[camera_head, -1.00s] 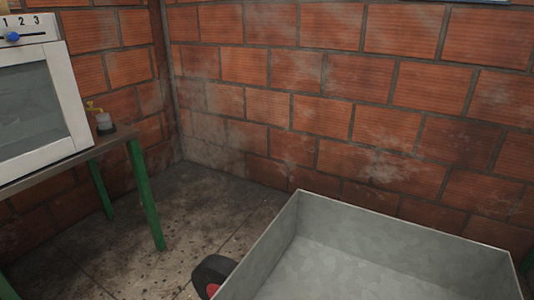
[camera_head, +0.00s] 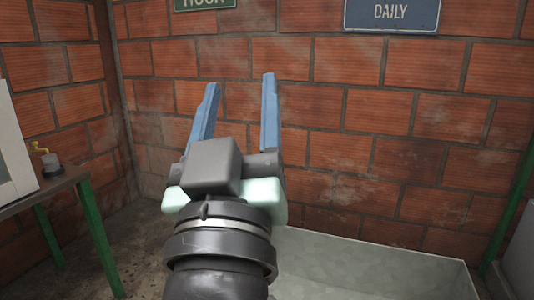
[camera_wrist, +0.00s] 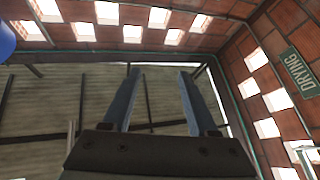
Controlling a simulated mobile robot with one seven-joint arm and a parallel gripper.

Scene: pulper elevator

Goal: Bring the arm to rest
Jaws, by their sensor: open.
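My gripper (camera_head: 238,112) stands in the middle of the head view, raised in front of the brick wall. Its two blue fingers point up and are apart, with nothing between them. In the wrist view my gripper (camera_wrist: 157,92) shows the same spread, empty fingers against the roof. No object touches the fingers in either view.
A grey metal bin (camera_head: 375,262) stands below and behind my gripper. A table (camera_head: 60,190) with green legs carries a white cabinet (camera_head: 14,150) at left. A "DAILY" sign (camera_head: 391,15) hangs on the wall. The wrist view shows a "DRYING" sign (camera_wrist: 298,72).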

